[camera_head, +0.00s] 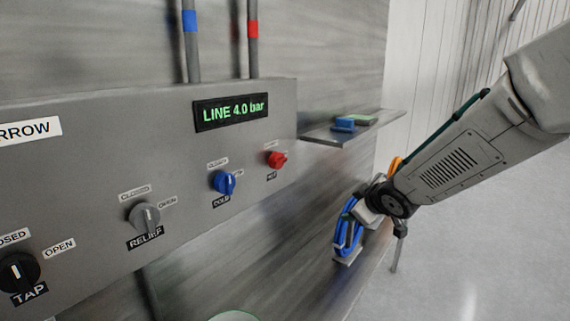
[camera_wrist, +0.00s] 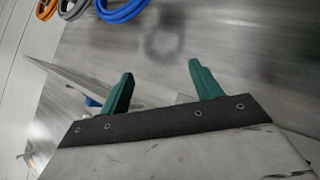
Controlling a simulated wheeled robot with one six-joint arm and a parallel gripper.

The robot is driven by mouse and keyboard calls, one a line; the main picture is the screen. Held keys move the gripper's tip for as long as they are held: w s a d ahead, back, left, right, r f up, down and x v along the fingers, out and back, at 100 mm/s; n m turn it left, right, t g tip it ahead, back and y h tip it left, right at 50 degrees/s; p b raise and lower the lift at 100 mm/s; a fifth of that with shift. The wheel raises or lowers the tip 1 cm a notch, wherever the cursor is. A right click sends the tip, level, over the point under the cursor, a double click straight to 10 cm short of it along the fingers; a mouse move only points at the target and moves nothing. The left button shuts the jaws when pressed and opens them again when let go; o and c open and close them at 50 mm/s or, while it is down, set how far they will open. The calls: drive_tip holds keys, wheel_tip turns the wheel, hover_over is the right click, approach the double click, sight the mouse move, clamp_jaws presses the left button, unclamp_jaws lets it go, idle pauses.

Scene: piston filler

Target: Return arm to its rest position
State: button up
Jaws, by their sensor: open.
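My arm reaches in from the right in the head view, its wrist in front of the grey wall, near the blue hose coil (camera_head: 347,238). Bare, shiny grey wall lies beyond the fingers. The blue coil (camera_wrist: 122,12) is at the top of the wrist view, apart from the fingers.
The panel has a black tap knob (camera_head: 18,271), grey relief knob (camera_head: 145,218), blue knob (camera_head: 224,182), red knob (camera_head: 276,159) and display (camera_head: 231,110) reading LINE 4.0 bar. A shelf (camera_head: 385,122) holds a blue item (camera_head: 344,124). Grey (camera_wrist: 73,9) and orange (camera_wrist: 46,8) coils hang nearby.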

drive_tip(key=s+d+m+g+h, duration=0.35)
drive_tip(key=s+d, duration=0.25)
drive_tip(key=s, duration=0.3)
drive_tip(key=s+r+m+g, duration=0.2)
drive_tip(key=s+m, duration=0.1)
drive_tip(key=s, duration=1.2)
drive_tip(key=s+d+r+m+g+y, duration=0.1)
drive_tip(key=s+r+m+g, duration=0.2)
drive_tip(key=s, duration=1.2)
drive_tip(key=shift+s+d, duration=0.15)
drive_tip(key=shift+s, duration=0.15)
drive_tip(key=shift+m+g, duration=0.25)
